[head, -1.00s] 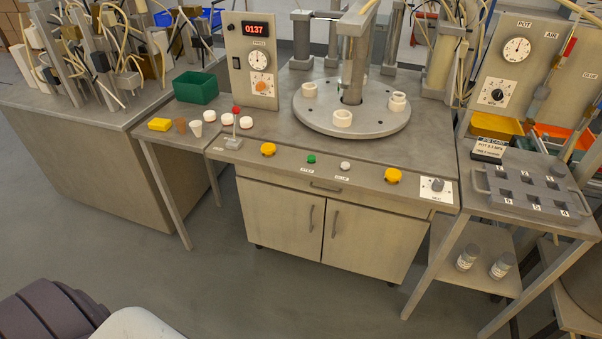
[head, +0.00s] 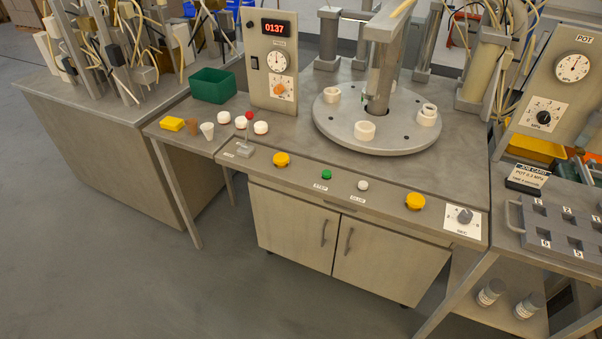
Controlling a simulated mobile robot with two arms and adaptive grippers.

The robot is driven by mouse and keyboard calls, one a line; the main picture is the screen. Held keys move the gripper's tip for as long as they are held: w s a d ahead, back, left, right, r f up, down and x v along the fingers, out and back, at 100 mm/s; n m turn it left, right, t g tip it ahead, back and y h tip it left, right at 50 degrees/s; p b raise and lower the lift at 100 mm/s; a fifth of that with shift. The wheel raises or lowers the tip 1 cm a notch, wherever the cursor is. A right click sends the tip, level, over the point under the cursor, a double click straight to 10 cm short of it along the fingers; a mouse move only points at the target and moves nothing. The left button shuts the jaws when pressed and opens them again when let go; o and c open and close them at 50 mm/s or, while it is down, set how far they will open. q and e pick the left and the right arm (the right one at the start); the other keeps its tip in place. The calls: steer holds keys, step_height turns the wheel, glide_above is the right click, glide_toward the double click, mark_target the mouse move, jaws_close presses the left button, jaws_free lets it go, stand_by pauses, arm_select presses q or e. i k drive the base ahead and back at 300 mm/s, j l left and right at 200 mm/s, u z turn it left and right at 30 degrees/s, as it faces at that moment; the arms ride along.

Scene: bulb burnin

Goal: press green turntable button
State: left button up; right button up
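The green button (head: 326,174) sits on the front strip of the workbench, between a yellow button (head: 281,159) on its left and a white button (head: 363,185) on its right. A small label is in front of it. Behind it stands the round grey turntable (head: 400,140) with several white ring-shaped holders on its rim. Neither of my grippers shows in the head view.
A second yellow button (head: 415,201) and a dial plate (head: 463,220) are to the right on the strip. A control panel (head: 272,75) reads 0137. Floor in front is clear.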

mark_target(325, 173)
steer(key=i+l+u, duration=0.2)
steer(key=i+l, duration=0.15)
steer(key=l, duration=0.3)
steer(key=i+l+u, duration=0.1)
steer(key=l, duration=0.25)
steer(key=i+l+u, duration=0.25)
steer(key=i+l, duration=0.15)
steer(key=l, duration=0.35)
